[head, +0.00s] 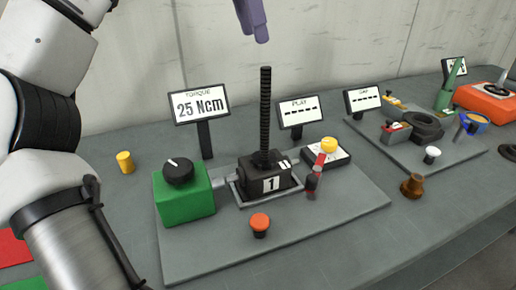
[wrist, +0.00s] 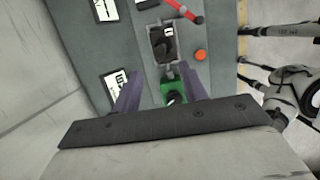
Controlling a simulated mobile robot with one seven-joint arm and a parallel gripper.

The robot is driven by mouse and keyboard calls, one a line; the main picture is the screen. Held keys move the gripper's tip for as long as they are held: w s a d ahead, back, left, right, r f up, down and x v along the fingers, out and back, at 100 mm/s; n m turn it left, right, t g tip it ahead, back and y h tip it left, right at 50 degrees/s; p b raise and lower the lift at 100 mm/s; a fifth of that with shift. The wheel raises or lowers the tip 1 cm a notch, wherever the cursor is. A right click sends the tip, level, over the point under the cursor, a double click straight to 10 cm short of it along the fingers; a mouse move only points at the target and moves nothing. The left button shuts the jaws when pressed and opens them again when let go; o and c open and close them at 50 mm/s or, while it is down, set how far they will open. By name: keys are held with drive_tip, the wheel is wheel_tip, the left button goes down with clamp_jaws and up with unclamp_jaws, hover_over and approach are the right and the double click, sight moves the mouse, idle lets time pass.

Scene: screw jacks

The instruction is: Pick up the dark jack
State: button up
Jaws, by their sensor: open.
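The dark jack (head: 255,178) is a black block marked 1 with a tall threaded spindle standing upright from it. It sits in a shallow light-edged frame (head: 238,194) on the grey test plate. In the wrist view the jack (wrist: 160,42) appears ahead, beyond the fingertips. My gripper (head: 252,22) is at the top of the head view, above the spindle's tip and apart from it. Its purple fingers (wrist: 160,84) are spread, with nothing held between them. In the head view only part of the fingers shows.
A green box with a black knob (head: 186,190) stands left of the jack. A red lever (head: 317,172) and an orange button (head: 260,224) are close by. A 25 Ncm sign (head: 199,104) and a Play sign (head: 296,113) stand behind. A second station (head: 455,150) is at right.

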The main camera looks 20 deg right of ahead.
sight(264, 68)
drive_tip(key=x, duration=0.8)
drive_tip(key=shift+s+b, duration=0.2)
drive_tip(key=shift+b, duration=0.2)
drive_tip(key=x, duration=0.5)
drive_tip(key=shift+w+a+f, duration=0.1)
drive_tip(key=shift+a+f, duration=0.1)
drive_tip(key=shift+c, duration=0.3)
clamp_jaws()
drive_tip(key=shift+r, duration=0.15)
idle(0.3)
